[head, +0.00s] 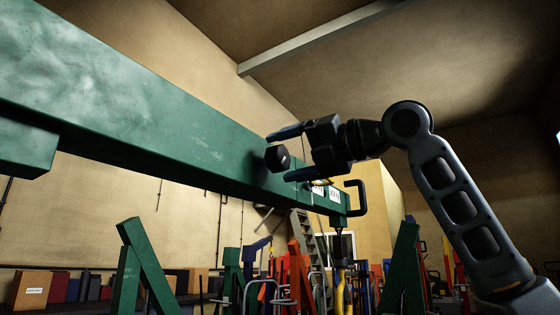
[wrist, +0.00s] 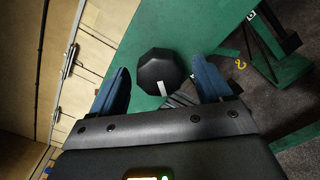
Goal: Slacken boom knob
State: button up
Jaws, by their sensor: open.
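The boom knob is a black, many-sided knob (head: 277,158) on the side of the green boom (head: 150,115). In the wrist view the knob (wrist: 160,72) lies ahead of and between my two blue fingers, with a pale mark on its face. My gripper (head: 288,153) is open, one finger above the knob's level and one below it in the head view. In the wrist view my gripper (wrist: 165,92) shows a gap on both sides of the knob. I see no contact, and the exact depth between fingertips and knob is hard to tell.
The boom runs from upper left to a black handle (head: 357,197) at its end, with a hook (head: 341,270) hanging below. Green stands (head: 125,265), a ladder (head: 308,240) and a shelf of boxes (head: 32,290) stand beyond. The space above the boom is clear.

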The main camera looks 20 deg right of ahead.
jog(key=shift+b+v, duration=0.55)
jog(key=shift+v, duration=2.15)
